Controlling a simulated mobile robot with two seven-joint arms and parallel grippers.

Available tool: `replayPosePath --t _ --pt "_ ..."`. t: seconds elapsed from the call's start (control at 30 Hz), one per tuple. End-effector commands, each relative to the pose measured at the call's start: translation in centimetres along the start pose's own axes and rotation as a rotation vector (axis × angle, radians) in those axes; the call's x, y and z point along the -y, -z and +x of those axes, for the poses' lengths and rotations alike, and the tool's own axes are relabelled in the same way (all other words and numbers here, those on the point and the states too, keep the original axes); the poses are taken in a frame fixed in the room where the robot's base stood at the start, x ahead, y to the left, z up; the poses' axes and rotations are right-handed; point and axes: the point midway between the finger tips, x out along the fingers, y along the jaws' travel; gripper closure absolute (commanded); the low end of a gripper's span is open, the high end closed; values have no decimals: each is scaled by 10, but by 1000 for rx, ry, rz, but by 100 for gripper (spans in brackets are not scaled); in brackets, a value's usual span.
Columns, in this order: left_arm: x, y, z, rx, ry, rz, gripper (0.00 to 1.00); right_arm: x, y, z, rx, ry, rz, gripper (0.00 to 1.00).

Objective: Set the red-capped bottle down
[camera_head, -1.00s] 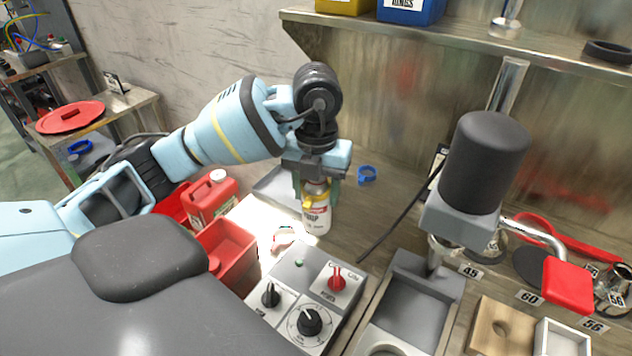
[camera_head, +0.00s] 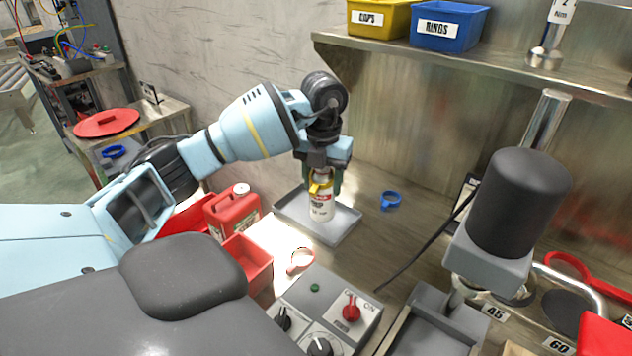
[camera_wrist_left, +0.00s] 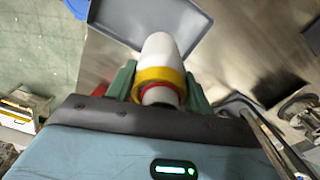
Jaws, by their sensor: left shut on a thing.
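A white bottle (camera_head: 320,208) with a red-and-white label and a yellow collar hangs upright in my left gripper (camera_head: 322,182). The gripper comes down from above and is shut around its upper part. In the left wrist view the bottle (camera_wrist_left: 160,50) shows a yellow collar and a red band between the green fingers; the fingers hide part of its top. The bottle is over a shallow grey tray (camera_head: 344,234), and I cannot tell whether its base touches the tray floor. My right gripper is not in view.
A red canister (camera_head: 233,213) and a red bin (camera_head: 250,262) stand left of the tray. A blue ring (camera_head: 391,200) lies to its right. A control box (camera_head: 330,305) with knobs is in front. A dark cylindrical machine head (camera_head: 518,205) stands at right.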

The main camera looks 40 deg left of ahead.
Motion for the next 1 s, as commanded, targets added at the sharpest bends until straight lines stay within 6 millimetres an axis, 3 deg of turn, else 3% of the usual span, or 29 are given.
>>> replayPosePath --t 0.2,0.6,0.83,1.0 --pt "-19 -25 2 1 2 -1 80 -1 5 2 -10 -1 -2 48" --pt "-27 -36 3 2 2 0 80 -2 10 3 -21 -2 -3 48" --pt "-27 -35 33 1 1 1 80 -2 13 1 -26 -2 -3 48" --pt "-27 -36 38 3 1 2 80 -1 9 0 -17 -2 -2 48"
